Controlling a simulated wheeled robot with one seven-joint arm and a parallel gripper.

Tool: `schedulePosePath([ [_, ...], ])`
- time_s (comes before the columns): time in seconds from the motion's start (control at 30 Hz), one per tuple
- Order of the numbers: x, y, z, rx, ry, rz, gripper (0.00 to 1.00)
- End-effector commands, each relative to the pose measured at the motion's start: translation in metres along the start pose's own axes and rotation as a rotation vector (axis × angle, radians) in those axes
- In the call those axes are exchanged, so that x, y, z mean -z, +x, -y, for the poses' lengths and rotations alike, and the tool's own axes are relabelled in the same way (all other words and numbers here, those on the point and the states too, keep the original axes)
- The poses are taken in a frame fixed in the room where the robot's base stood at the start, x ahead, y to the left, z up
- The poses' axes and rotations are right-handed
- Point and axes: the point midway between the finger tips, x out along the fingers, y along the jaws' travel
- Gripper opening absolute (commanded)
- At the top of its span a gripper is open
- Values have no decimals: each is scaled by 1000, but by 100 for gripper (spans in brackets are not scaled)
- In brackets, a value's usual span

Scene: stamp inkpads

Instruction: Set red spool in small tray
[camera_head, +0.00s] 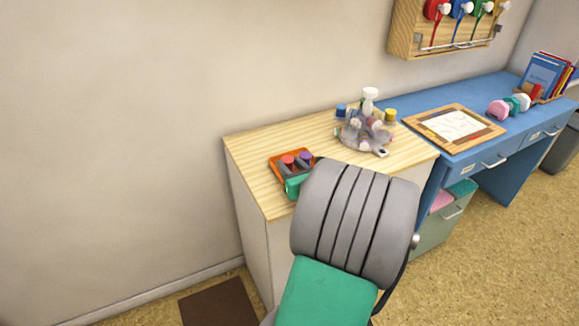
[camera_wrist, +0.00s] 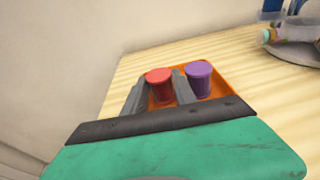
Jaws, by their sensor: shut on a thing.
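The red spool (camera_wrist: 159,84) is between the two grey fingers of my gripper (camera_wrist: 160,78), which is shut on it. The red spool also shows in the head view (camera_head: 288,159), upright at the small orange tray. The tray (camera_wrist: 222,80) lies at the near left part of the wooden top, and its orange rim shows in the head view (camera_head: 275,167). A purple spool (camera_wrist: 198,78) stands upright in the tray, close beside my right finger. The red spool's lower end is partly hidden, so I cannot tell if it touches the tray floor.
A grey round holder (camera_head: 366,136) with bottles and small jars stands behind the tray on the wooden cabinet top (camera_head: 260,143). A wood-framed sheet (camera_head: 453,125) lies on the blue desk (camera_head: 478,100). The cabinet top left of the tray is clear.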

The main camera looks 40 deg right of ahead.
Motion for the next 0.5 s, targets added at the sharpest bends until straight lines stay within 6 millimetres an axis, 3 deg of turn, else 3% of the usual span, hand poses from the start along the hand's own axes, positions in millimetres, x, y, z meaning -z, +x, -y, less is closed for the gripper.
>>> schedulePosePath([
  [0.07,3,0,0,0,2,-1,0],
  [0.1,3,0,0,0,2,-1,34],
  [0.2,3,0,0,0,1,0,42],
  [0.5,-2,-2,0,1,0,0,42],
])
